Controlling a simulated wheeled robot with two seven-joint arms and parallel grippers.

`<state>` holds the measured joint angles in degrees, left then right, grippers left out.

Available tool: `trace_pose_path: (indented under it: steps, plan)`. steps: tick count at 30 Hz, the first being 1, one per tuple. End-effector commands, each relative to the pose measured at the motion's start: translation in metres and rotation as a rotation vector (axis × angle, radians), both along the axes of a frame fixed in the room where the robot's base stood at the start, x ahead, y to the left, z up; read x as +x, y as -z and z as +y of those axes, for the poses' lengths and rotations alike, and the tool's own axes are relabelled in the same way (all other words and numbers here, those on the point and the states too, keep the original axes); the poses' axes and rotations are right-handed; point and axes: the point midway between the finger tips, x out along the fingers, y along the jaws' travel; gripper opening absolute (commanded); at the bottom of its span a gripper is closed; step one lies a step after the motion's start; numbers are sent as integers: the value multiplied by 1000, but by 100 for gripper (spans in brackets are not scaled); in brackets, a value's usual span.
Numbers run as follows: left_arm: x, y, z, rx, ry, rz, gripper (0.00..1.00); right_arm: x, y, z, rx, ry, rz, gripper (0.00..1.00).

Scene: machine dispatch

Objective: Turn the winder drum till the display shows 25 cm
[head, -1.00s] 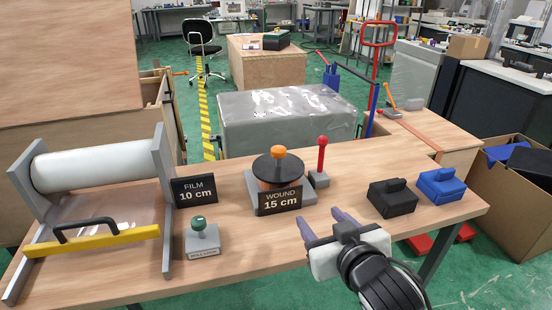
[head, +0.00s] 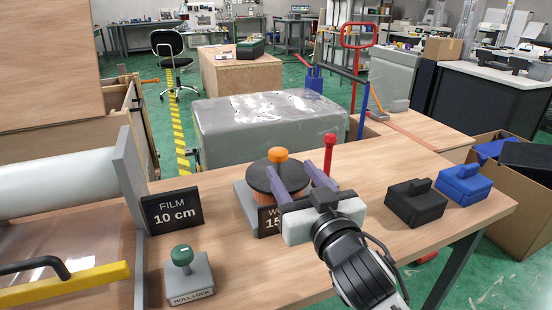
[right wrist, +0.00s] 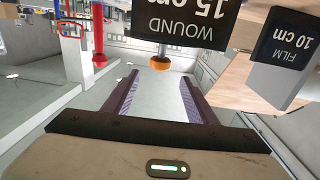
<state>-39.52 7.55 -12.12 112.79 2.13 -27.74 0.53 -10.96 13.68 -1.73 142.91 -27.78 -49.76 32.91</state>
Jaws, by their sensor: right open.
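The winder drum (head: 262,181) has a black disc top, an orange knob (head: 278,155) and an orange wound body, and sits on a grey base. Its black display (head: 268,222) is partly hidden by my right gripper in the head view. In the right wrist view the WOUND display (right wrist: 188,28) appears upside down and reads 15 cm. My right gripper (head: 302,172) is open and empty, its fingers raised in front of the drum's right side; I cannot tell whether they touch it. The orange knob (right wrist: 159,63) shows between and beyond the fingertips (right wrist: 159,80). My left gripper is out of view.
A red-knobbed lever (head: 329,150) stands just right of the drum. A FILM 10 cm sign (head: 172,214), a green-knobbed roll lock (head: 186,270) and the white film roll (head: 60,185) are left. Black (head: 416,203) and blue (head: 465,184) blocks sit right. Bare tabletop lies between sign and drum.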

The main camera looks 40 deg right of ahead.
Motion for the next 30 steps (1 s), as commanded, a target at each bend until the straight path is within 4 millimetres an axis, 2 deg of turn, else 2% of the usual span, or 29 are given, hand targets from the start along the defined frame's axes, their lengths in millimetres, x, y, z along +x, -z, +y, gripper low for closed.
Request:
trace_pose_path:
  steps: [5, 6, 15, 21, 29, 30]
  plan:
    - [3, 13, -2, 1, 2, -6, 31, 20, 1, -7, -6, 1, -6, 52]
    - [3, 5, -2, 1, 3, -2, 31, 30, -3, -10, -5, 1, 0, 52]
    - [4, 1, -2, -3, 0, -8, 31, 78, -2, -25, -4, 1, 0, 52]
    - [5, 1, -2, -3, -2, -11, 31, 91, -1, -28, -4, 1, 2, 52]
    - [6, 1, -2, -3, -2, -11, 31, 91, -1, -28, -3, 1, 2, 52]
    - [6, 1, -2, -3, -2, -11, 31, 91, -1, -28, -3, 1, 2, 47]
